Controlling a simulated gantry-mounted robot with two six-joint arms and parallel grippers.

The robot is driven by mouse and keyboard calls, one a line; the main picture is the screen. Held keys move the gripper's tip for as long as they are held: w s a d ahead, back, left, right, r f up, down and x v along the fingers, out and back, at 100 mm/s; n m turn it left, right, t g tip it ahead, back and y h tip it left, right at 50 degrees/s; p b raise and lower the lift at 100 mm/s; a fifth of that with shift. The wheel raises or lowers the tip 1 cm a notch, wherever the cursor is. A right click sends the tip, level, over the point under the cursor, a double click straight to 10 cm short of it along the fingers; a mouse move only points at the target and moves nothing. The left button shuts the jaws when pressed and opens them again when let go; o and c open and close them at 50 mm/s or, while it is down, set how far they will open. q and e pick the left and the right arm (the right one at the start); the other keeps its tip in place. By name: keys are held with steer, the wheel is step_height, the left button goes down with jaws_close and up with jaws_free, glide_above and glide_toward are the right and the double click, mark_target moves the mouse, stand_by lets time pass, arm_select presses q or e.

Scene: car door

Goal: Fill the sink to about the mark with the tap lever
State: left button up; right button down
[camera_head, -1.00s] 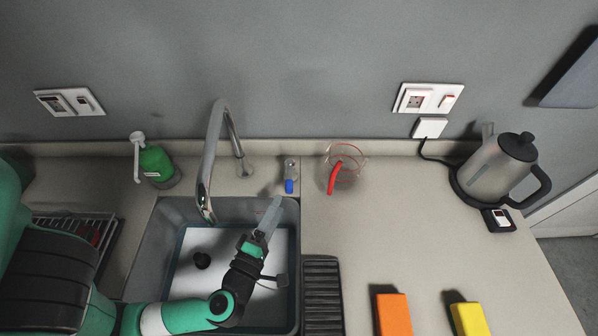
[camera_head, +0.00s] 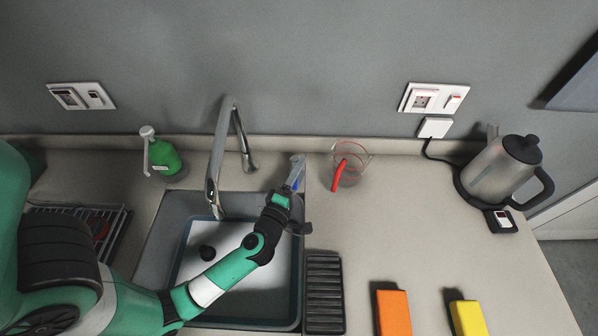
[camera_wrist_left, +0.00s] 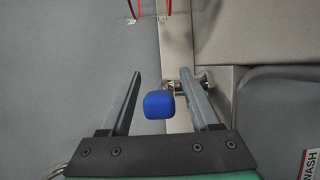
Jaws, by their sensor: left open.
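The tap (camera_head: 216,160) arches over the left half of the sink (camera_head: 155,235) at the back. A black plug-like disc (camera_head: 207,253) shows on the pale sink floor; I cannot tell the water level or see a fill mark. The tap lever has a blue end (camera_wrist_left: 159,105) and stands at the sink's back right corner. My left gripper (camera_head: 297,172) is at the lever, its fingers largely hiding it in the head view. In the left wrist view the open fingers (camera_wrist_left: 160,85) lie on either side of the blue end, with gaps visible. My right gripper is out of view.
A measuring jug with a red handle (camera_head: 338,175) stands close to the right of the lever. A green soap bottle (camera_head: 163,158) is left of the tap. A kettle (camera_head: 500,170), an orange block (camera_head: 393,313) and a yellow block (camera_head: 468,318) are on the right counter.

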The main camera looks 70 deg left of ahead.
arm_select(q)
jaws_close()
stand_by(1.3)
